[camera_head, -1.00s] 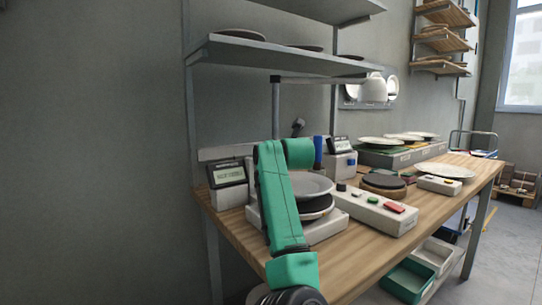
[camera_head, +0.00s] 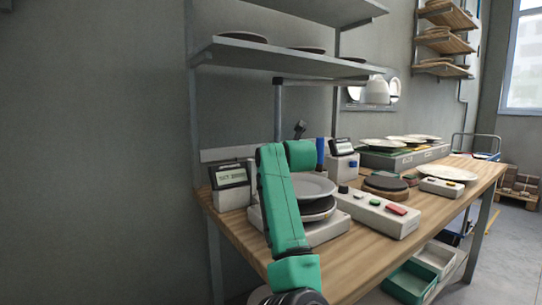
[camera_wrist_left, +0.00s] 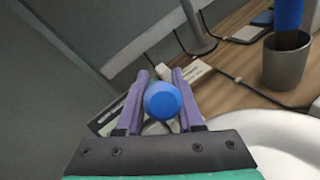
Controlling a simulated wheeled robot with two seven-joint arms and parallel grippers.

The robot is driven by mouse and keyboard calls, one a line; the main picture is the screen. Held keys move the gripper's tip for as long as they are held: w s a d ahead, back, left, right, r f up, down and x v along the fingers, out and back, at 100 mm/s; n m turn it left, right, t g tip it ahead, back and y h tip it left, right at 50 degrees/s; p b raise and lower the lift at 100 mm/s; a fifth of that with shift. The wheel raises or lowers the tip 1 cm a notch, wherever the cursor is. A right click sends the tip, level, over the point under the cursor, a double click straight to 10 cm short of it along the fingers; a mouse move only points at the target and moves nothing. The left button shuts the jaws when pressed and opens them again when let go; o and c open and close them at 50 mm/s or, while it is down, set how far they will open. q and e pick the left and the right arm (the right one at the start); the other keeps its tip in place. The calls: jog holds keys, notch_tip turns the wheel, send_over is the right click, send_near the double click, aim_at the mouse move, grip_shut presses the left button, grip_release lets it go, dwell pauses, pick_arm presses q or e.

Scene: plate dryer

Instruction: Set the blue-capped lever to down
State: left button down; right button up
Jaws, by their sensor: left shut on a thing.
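The blue round cap of the lever (camera_wrist_left: 163,100) sits between the purple fingers of my left gripper (camera_wrist_left: 162,90) in the left wrist view. The fingers are shut on the cap, one on each side. The lever's shaft is hidden under the cap, so I cannot tell its tilt. In the head view my green left arm reaches over the left end of the bench and hides the lever and the fingertips. My right gripper is not in view.
A display box (camera_head: 231,186) stands left of my arm, a plate stack (camera_head: 312,187) right of it. A blue-handled thing stands in a grey cup (camera_wrist_left: 286,62). A button box (camera_head: 378,213) lies at the bench's front. A shelf (camera_head: 285,54) hangs above.

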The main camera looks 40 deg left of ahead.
pick_arm(q)
jog(key=shift+w+d+f, duration=0.2)
jog(key=shift+d+f, duration=0.05)
jog(key=shift+f, duration=0.25)
jog(key=c, duration=0.8)
grip_release()
jog(key=shift+c, duration=0.2)
jog(key=shift+o, duration=0.9)
jog(key=shift+w+d+r, duration=0.1)
jog(key=shift+d+r, duration=0.1)
jog(key=shift+d, duration=0.05)
jog(key=shift+s+r, duration=0.1)
jog(key=shift+s, duration=0.2)
jog(key=b+v, duration=0.2)
jog(key=v, duration=1.1)
jog(key=shift+s+d+r, duration=0.15)
jog(key=shift+s+d, duration=0.05)
jog(key=shift+d, duration=0.15)
jog(key=shift+s+d, duration=0.1)
jog(key=shift+d, duration=0.05)
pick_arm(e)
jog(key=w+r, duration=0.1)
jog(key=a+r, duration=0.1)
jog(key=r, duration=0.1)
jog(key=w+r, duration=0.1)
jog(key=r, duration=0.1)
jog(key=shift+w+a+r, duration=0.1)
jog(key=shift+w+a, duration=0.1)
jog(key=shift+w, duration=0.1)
